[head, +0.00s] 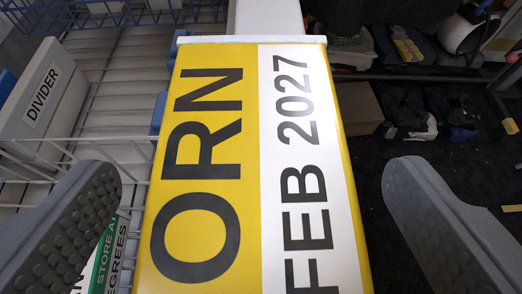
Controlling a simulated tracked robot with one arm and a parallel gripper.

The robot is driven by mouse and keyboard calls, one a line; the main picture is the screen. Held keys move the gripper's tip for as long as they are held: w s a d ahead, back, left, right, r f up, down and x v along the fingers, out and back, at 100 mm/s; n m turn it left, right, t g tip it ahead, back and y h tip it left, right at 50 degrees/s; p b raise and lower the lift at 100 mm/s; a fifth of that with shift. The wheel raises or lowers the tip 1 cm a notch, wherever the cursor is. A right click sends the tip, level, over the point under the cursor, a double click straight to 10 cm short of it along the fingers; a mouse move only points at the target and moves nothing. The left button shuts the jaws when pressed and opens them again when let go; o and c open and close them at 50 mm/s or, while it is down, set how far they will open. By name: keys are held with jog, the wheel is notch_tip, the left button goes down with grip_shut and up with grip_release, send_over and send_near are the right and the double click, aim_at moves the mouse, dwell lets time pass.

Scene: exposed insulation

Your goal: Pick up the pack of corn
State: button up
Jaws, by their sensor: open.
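The pack of corn (205,165) fills the middle of the head view, very close to the camera. Its yellow face shows the letters "ORN" and a white strip reads "FEB 2027"; its near end runs out of the bottom of the picture. My gripper (250,200) is open, with one grey finger to the left of the pack and the other to the right. Gaps show between both fingers and the pack, and nothing is held.
A white box marked "DIVIDER" (42,95) stands at the left beside white wire racks (120,85). A green and white label (102,255) shows low at the left. At the right, a dark floor (470,165) holds scattered items and a brown box (360,108).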

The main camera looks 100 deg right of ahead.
jog(key=shift+x, duration=1)
jog(key=c, duration=1.4)
jog(key=shift+o, duration=0.2)
